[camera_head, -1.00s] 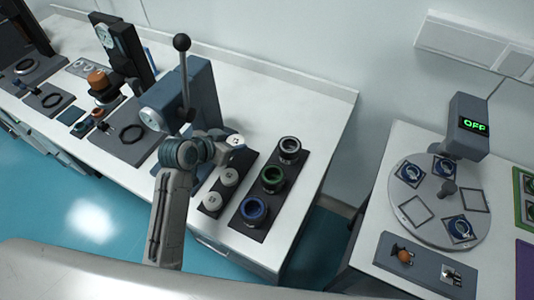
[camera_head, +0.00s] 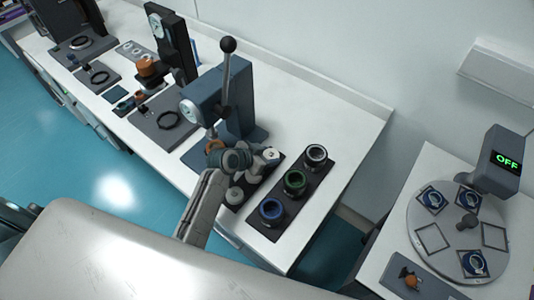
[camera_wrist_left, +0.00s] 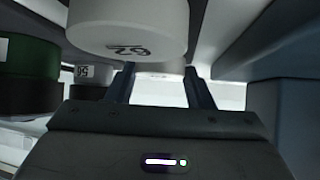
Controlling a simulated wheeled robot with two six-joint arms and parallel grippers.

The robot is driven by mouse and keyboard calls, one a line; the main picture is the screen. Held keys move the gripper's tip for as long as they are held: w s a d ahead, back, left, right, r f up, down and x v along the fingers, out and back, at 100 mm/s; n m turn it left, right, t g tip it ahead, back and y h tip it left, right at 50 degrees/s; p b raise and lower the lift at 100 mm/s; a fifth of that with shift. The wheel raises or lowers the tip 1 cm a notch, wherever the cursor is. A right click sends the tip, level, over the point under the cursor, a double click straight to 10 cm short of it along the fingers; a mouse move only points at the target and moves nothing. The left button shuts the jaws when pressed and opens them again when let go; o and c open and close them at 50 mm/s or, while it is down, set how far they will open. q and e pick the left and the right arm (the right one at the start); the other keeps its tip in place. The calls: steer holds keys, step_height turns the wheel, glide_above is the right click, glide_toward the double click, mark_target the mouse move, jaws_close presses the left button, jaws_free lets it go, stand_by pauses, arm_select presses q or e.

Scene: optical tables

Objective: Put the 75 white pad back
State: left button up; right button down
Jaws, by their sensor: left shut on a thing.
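My left gripper (camera_head: 262,160) is shut on a white pad (camera_head: 271,154) at the far end of the dark rack (camera_head: 238,207). I cannot tell whether the pad touches the rack. Two other white pads, a middle one (camera_head: 252,173) and a near one (camera_head: 235,195), sit in the rack. In the left wrist view a white pad (camera_wrist_left: 130,25) fills the top, with a printed number that looks like 62. Another white pad marked 50 (camera_wrist_left: 88,74) stands behind at left. My right gripper is out of view.
Beside the rack, a dark tray (camera_head: 283,222) holds blue (camera_head: 271,210), green (camera_head: 294,182) and silver-black (camera_head: 316,155) rings. A lever press (camera_head: 238,95) stands close behind my gripper. A round turntable (camera_head: 455,245) is at right.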

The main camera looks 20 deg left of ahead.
arm_select(q)
steer(key=shift+f, duration=0.15)
steer(key=o, duration=1.1)
steer(key=shift+o, duration=0.2)
steer(key=shift+r, duration=0.3)
steer(key=shift+s+a, duration=0.25)
steer(key=b+v, duration=0.2)
steer(key=v, duration=0.8)
steer(key=shift+s+a+r+b, duration=0.1)
steer(key=shift+r+b, duration=0.05)
steer(key=shift+b, duration=0.25)
steer(key=shift+s+a+r, duration=0.1)
steer(key=shift+s+r, duration=0.2)
steer(key=shift+r, duration=0.1)
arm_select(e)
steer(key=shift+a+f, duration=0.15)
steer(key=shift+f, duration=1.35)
